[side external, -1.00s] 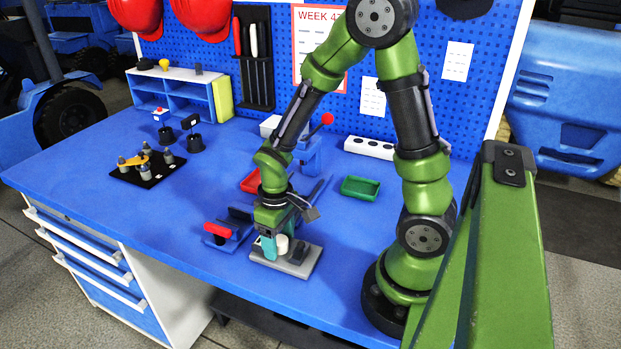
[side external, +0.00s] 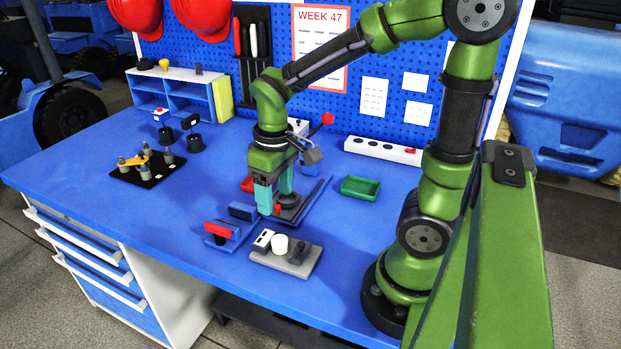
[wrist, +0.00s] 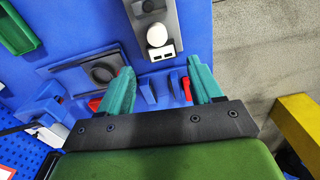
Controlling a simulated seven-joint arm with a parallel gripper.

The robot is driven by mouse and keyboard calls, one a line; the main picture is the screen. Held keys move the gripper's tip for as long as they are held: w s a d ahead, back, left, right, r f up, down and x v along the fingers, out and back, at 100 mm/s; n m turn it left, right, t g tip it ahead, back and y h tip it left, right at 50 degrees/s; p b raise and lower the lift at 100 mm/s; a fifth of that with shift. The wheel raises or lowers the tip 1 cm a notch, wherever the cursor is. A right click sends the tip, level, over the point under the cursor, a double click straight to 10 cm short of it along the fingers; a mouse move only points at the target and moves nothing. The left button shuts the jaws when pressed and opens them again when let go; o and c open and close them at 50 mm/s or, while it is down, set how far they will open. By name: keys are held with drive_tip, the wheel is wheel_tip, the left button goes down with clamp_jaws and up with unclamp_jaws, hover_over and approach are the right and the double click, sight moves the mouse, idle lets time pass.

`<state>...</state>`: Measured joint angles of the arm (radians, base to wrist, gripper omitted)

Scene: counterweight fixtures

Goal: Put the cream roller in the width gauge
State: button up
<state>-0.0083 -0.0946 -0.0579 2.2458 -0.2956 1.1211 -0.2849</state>
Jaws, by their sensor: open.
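The cream roller (side external: 279,245) stands upright on a grey fixture (side external: 297,267), apparently the width gauge, between a white block (side external: 263,240) and a dark block (side external: 298,253). In the wrist view, the roller (wrist: 157,36) shows on the grey fixture (wrist: 165,15), ahead of the fingers, with the white block (wrist: 160,53) on its near side. Whether the roller touches either block is unclear. My gripper (side external: 276,198) is open with its teal fingers pointing down, empty, behind and above the roller. It shows open in the wrist view (wrist: 159,76).
A blue fixture with a red part (side external: 220,231) stands left of the gauge. A dark plate with a round recess (wrist: 101,72) lies near my gripper. A green tray (side external: 360,188) stands to the right. A black fixture with a yellow part (side external: 140,170) stands far left. The front-left table is clear.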

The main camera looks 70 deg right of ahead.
drive_tip(key=s+a+r+m+t+y, duration=0.1)
drive_tip(key=s+a+r+m+t, duration=0.2)
drive_tip(key=r+t, duration=0.3)
wheel_tip(320, 180, up, 3)
drive_tip(key=shift+s+a+r+t+y, duration=0.2)
drive_tip(key=shift+s+a+t+y, duration=0.2)
drive_tip(key=shift+s+a, duration=0.3)
